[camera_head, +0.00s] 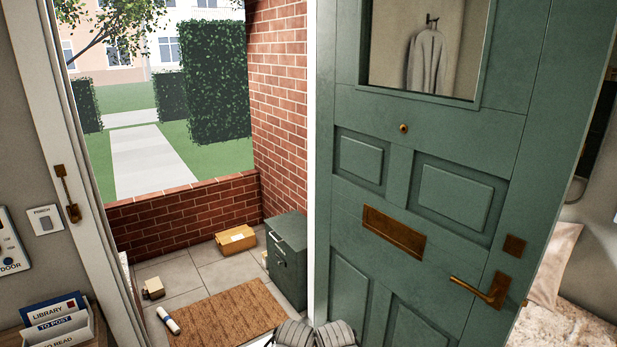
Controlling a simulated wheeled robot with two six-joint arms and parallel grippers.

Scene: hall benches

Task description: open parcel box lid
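A dark grey-green parcel box (289,262) stands on the porch floor against the brick wall, just left of the open door's edge. Its lid (286,228) looks shut and lies flat on top. A small handle or latch shows on its front. The box's right side is partly hidden by the door edge.
A green door (425,190) stands open on the right, with a brass handle (482,289). A doormat (228,315), parcel (235,240), small carton (153,288) and rolled paper (168,320) lie on the porch.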

